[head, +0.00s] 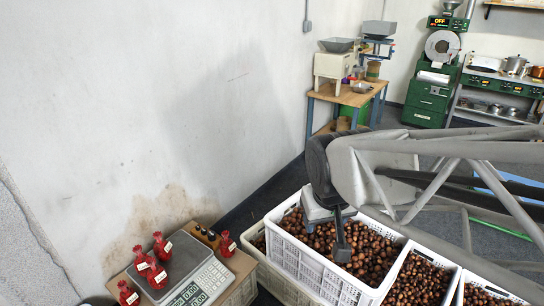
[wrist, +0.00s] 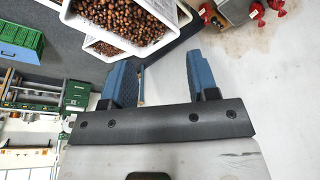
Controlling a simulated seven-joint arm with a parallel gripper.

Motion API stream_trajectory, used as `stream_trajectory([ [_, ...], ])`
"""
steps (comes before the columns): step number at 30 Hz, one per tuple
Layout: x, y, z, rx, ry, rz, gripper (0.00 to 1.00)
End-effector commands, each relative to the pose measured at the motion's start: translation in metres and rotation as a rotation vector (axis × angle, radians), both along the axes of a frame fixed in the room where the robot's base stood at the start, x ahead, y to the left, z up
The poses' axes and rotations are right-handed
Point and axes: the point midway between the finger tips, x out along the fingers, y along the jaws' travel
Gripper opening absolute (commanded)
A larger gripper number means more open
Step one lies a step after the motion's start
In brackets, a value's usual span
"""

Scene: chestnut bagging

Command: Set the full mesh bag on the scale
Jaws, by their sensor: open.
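Several red mesh bags with white tags stand at the lower left in the head view. Two, a rear one (head: 162,244) and a front one (head: 156,276), appear on or against the plate of the grey scale (head: 187,258). One bag (head: 127,293) is at the front left and another (head: 227,243) at the right, beside the scale. I cannot tell which bag is meant. My gripper (head: 341,240) hangs over the chestnut crate, right of the scale. In the wrist view its blue fingers (wrist: 160,70) are apart with nothing between them; a bag (wrist: 257,11) shows at the top right.
White crates of chestnuts (head: 325,272) stand right of the scale. A wooden bench (head: 345,97) with machines stands behind, and a green cabinet (head: 428,97) farther right. The pale wall (head: 120,110) rises close behind the scale.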

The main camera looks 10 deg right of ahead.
Motion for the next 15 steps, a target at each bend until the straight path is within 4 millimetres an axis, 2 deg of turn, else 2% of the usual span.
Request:
stream_trajectory([
  [1, -0.016, -0.002, 0.002, 0.008, 0.013, -0.013, 0.54],
  [3, -0.034, -0.004, 0.004, 0.020, 0.034, -0.027, 0.54],
  [6, -0.056, -0.005, 0.004, 0.033, 0.062, -0.041, 0.54],
  [10, -0.072, -0.006, 0.004, 0.045, 0.082, -0.053, 0.54],
  [15, -0.077, -0.006, 0.004, 0.049, 0.090, -0.055, 0.54],
])
